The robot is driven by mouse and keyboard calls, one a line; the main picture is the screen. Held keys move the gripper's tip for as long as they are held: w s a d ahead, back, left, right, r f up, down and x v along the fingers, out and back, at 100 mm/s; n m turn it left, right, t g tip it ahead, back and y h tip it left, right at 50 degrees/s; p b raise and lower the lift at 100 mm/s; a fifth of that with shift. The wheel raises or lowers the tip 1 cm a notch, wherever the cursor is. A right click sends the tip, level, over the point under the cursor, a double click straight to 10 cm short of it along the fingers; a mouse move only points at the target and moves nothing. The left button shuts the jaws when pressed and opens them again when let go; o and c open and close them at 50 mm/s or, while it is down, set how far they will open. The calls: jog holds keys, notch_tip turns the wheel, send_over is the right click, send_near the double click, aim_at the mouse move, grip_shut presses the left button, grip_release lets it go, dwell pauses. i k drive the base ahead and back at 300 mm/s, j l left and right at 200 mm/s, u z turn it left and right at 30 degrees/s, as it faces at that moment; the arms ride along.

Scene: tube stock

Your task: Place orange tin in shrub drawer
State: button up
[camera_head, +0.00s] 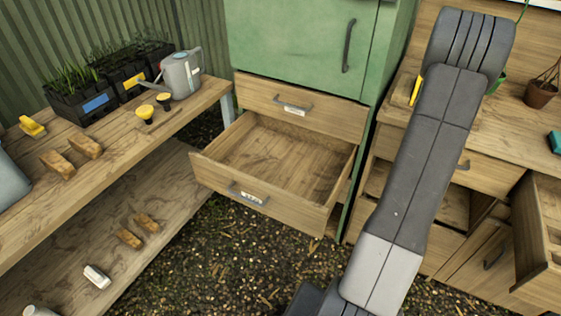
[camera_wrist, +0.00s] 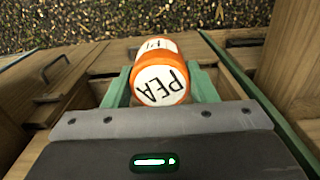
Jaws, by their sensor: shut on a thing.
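The orange tin (camera_wrist: 162,84) has white labels, one reading "PEA". In the wrist view it sits between the two green fingers of my gripper (camera_wrist: 160,92), which is shut on it. In the head view my arm hides the gripper and tin. An open wooden drawer (camera_head: 281,170) sticks out below the green cabinet, and its inside looks empty. Its front carries a white label too small to read. A shut drawer (camera_head: 301,103) just above it also has a label. I cannot tell which one is the shrub drawer.
A wooden bench (camera_head: 110,165) at left holds plant trays, a grey watering can (camera_head: 181,75), brushes and yellow items. A workbench (camera_head: 520,117) at right has a plant pot (camera_head: 540,94) and another open drawer (camera_head: 538,245) below. Gravel floor (camera_head: 235,260) lies free in front.

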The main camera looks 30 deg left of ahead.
aim_at(279, 171)
jog(key=j+u, duration=0.15)
jog(key=j, duration=0.55)
jog(key=i+j+u, duration=0.1)
jog(key=j, duration=0.6)
jog(key=i+j+u, duration=0.15)
jog(key=j, duration=0.5)
jog(key=k, duration=0.05)
